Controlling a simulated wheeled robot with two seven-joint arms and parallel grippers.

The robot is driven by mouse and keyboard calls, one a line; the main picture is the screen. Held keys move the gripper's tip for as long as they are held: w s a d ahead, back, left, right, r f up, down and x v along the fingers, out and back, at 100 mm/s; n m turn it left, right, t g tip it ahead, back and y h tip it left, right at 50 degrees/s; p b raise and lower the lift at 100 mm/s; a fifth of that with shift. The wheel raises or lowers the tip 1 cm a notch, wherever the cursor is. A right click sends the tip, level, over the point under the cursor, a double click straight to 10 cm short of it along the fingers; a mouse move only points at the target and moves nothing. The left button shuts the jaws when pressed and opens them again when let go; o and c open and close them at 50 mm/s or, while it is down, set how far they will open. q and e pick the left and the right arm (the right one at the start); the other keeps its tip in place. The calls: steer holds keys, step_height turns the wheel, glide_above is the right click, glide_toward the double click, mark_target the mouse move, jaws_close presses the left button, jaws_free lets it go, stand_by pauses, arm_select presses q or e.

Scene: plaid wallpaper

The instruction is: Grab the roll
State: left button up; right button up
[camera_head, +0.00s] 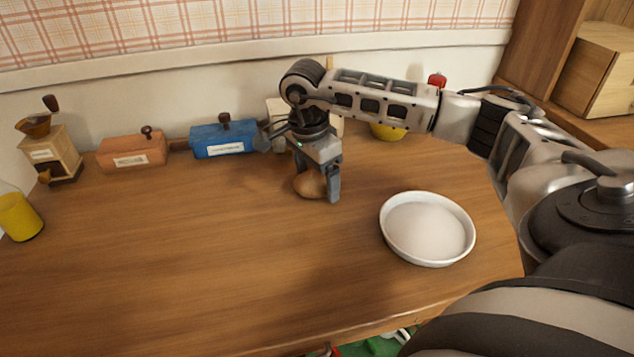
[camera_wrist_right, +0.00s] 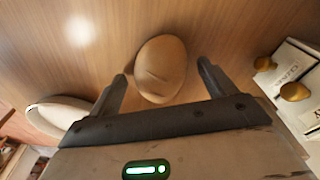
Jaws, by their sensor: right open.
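The roll (camera_head: 309,185) is a small brown bread roll on the wooden table, partly hidden behind my right gripper in the head view. My right gripper (camera_head: 318,190) points down over it, with a finger in front of the roll at its right. In the right wrist view the roll (camera_wrist_right: 161,69) lies just ahead of and between the two open fingers of my right gripper (camera_wrist_right: 161,80). A gap shows on each side of the roll. My left gripper is not in view.
A white bowl (camera_head: 428,228) stands right of the gripper. Along the wall stand a grinder (camera_head: 52,154), a brown box (camera_head: 132,152), a blue box (camera_head: 223,139) and a yellow item (camera_head: 388,132). A yellow jar (camera_head: 18,217) is at far left. The table's front left (camera_head: 150,270) is clear.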

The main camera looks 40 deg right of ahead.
steer(key=shift+f, duration=0.4)
steer(key=c, duration=1)
steer(key=shift+r, duration=0.15)
